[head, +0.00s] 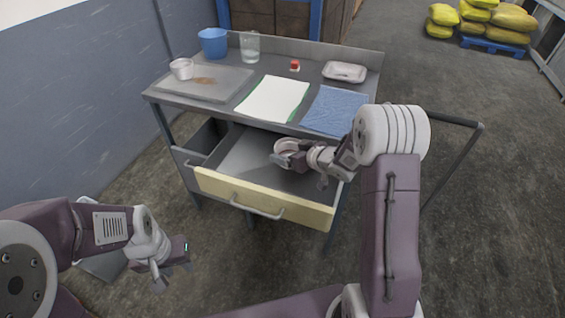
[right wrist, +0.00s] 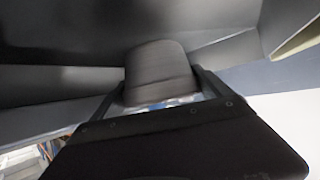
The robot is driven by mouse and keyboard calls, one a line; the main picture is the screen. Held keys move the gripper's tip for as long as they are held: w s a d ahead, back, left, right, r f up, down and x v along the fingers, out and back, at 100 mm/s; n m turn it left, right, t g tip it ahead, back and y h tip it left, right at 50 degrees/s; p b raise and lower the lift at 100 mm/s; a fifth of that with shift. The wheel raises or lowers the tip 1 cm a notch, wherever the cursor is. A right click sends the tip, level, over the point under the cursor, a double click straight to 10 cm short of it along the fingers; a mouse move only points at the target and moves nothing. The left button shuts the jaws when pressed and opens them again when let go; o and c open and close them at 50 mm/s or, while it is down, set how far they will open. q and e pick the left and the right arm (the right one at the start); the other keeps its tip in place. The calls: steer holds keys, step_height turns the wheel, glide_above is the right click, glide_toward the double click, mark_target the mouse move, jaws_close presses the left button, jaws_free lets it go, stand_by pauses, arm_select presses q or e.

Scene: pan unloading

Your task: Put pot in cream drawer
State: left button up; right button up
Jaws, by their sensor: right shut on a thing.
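The cream drawer (head: 268,204) under the workbench is pulled open, with a grey interior and a bar handle on its front. My right gripper (head: 291,156) reaches over the drawer's open inside and is shut on the pot. The pot (head: 286,146) shows as a small pale round rim at the fingers, partly hidden by the gripper. In the right wrist view a dark, blurred rounded part (right wrist: 160,72) sits between the fingers. I cannot tell whether the pot touches the drawer floor. My left gripper (head: 170,276) hangs low at the left, apart from the drawer; its jaw opening is unclear.
The bench top holds a blue bucket (head: 213,42), a glass (head: 250,47), a white cup (head: 181,68), a grey board (head: 205,84), a white sheet (head: 272,98), a blue cloth (head: 335,110), a white tray (head: 345,72) and a small red-topped item (head: 295,65). The floor before the drawer is clear.

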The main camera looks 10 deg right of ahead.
mark_target(282, 154)
step_height(282, 154, down, 4)
steer(key=shift+r+b, duration=0.1)
steer(key=shift+b, duration=0.2)
steer(key=w, duration=0.1)
steer(key=w+a, duration=0.1)
steer(key=w, duration=0.1)
steer(key=shift+w+a+f, duration=0.3)
steer(key=shift+w+a, duration=0.05)
steer(key=shift+a, duration=0.05)
steer(key=shift+d+f, duration=0.1)
steer(key=shift+f, duration=0.2)
steer(key=shift+s, duration=0.1)
steer(key=shift+f+b, duration=0.15)
steer(key=shift+b, duration=0.15)
steer(key=o, duration=1.2)
